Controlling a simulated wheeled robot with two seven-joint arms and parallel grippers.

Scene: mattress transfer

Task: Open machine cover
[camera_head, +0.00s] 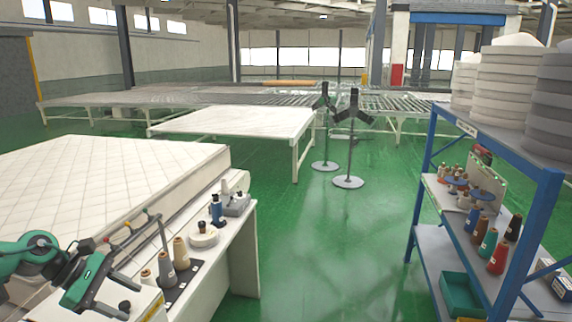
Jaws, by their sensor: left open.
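The machine (138,300) is a white body at the bottom left, beside the mattress. It is cut off by the lower picture edge. Thread guide rods with small coloured tips rise behind it. My left arm comes in from the left, and its green and dark gripper (88,285) is over or just in front of the machine's top. The gripper is open with nothing seen in it. It hides part of the machine; I cannot tell whether it touches the cover, nor make out the cover's edge. My right gripper is out of view.
A quilted mattress (95,180) lies at the left. Thread cones (180,254) and small items stand on the white bench (243,222). A blue shelf rack (538,215) with spools stands at the right. Between them the green floor (335,255) is clear. Two dark stands (349,182) are farther back.

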